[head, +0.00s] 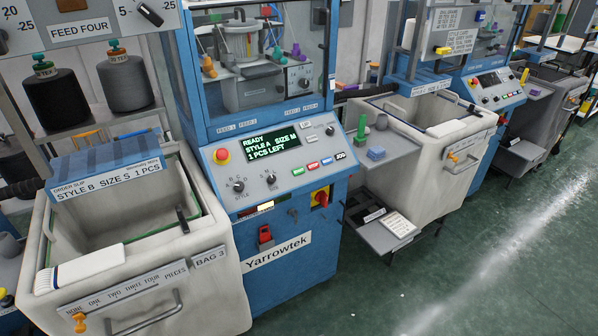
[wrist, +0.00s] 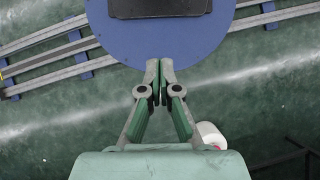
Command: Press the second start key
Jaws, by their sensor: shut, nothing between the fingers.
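The near blue knitting machine (head: 270,215) has a sloped control panel with a lit green display (head: 270,143). Below the display sit a green key (head: 298,171), a red key (head: 312,166), a blue key (head: 326,161) and a white JOG key (head: 340,155). The display reads READY, STYLE A, SIZE M, 1 PCS LEFT. A second blue machine stands farther right, with its own panel (head: 491,85); its small keys are too small to read. My gripper (wrist: 159,64) shows only in the wrist view, shut and empty above the green floor, away from both panels.
A red emergency button (head: 222,155) and knobs share the near panel. A cream bin (head: 225,262) with a STYLE B slip stands left; another bin (head: 480,130) stands between the machines. Floor rails (wrist: 45,40) run below my gripper.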

